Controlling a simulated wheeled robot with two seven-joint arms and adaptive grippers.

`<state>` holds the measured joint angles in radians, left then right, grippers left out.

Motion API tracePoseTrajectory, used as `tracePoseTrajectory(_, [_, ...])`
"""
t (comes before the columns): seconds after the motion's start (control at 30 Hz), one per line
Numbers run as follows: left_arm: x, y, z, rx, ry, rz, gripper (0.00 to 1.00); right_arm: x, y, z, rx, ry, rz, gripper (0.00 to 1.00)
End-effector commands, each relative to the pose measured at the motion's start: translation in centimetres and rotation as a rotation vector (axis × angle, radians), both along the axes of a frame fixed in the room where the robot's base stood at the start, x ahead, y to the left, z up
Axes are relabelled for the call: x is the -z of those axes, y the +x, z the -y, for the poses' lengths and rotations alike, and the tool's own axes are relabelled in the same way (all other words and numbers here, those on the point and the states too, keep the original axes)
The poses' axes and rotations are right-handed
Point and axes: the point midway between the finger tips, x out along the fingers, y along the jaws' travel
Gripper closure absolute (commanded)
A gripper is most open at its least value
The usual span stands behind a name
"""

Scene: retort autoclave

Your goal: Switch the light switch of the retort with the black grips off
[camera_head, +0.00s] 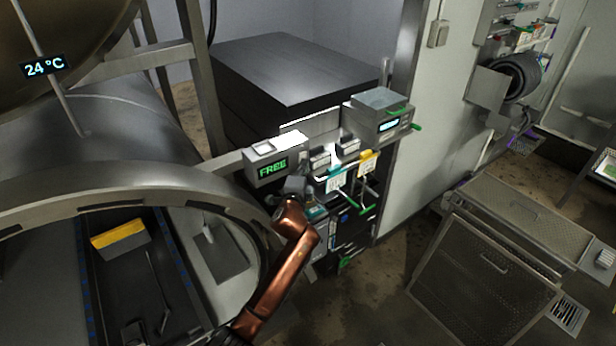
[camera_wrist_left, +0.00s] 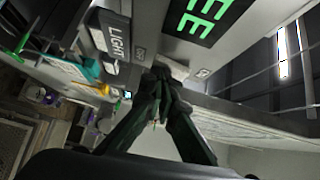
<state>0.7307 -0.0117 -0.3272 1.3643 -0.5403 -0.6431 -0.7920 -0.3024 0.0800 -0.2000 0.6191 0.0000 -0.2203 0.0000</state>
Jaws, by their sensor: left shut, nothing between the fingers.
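The retort (camera_head: 120,175) with its open round mouth fills the left of the head view. A grey box with a green FREE display (camera_head: 272,168) stands beside its rim; the display also shows in the left wrist view (camera_wrist_left: 207,16). A dark LIGHT label (camera_wrist_left: 115,36) is on the panel near it. A small pale part (camera_wrist_left: 172,69), perhaps the light switch, sits right at my fingertips and is partly hidden by them. My left gripper (camera_wrist_left: 160,88) is shut and empty, close under the box. In the head view my left gripper (camera_head: 296,187) is small. I cannot make out black grips. My right gripper is not in view.
Valves with green handles and coloured tags (camera_head: 350,185) crowd just right of my left gripper. A control box with a green lever (camera_head: 385,118) stands above them. A metal perforated cart (camera_head: 485,270) is at the right. A yellow-topped box (camera_head: 118,236) lies inside the retort.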

Motion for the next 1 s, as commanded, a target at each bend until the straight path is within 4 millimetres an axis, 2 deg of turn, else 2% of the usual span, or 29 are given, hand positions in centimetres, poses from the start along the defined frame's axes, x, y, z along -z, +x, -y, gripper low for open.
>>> tracePoseTrajectory(0.23, [1.0,-2.2,2.6,0.004,-0.001,-0.001,1.00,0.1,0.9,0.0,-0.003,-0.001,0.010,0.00])
tracePoseTrajectory(0.3, [1.2,-3.7,2.0,0.000,-0.002,0.001,1.00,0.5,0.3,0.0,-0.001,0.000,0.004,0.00])
tracePoseTrajectory(0.4, [1.6,-5.8,2.2,0.007,-0.001,0.000,1.00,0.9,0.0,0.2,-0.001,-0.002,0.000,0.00])
tracePoseTrajectory(0.7, [2.2,-10.8,2.0,0.014,-0.001,-0.001,1.00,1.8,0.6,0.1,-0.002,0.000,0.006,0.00])
tracePoseTrajectory(1.0, [2.3,-12.0,1.7,0.011,0.001,-0.002,1.00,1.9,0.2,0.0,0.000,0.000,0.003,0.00])
